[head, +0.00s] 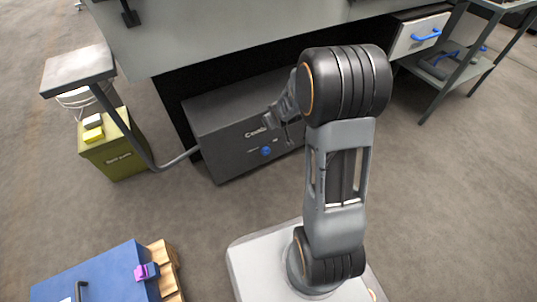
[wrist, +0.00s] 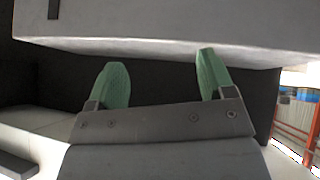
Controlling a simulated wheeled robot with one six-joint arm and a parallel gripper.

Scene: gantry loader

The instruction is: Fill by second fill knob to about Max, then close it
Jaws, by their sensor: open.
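A dark grey tank (head: 222,133) with white lettering, partly readable as "Coola", stands on the floor under the table. One small blue knob (head: 265,152) shows on its front. Small marks beside the knob are too small to read. My gripper (head: 278,129) is in front of the tank's upper part, above the knob and apart from it. In the wrist view my gripper (wrist: 160,82) has its green fingers spread with nothing between them. My arm hides the tank's right part, so I cannot tell whether another knob is there. No level marking is readable.
A grey tabletop (head: 225,45) overhangs the tank. An olive bin (head: 115,158) and a pipe stand left of it. A blue box (head: 100,272) sits at front left. A cart (head: 455,70) stands at back right. The floor on the right is clear.

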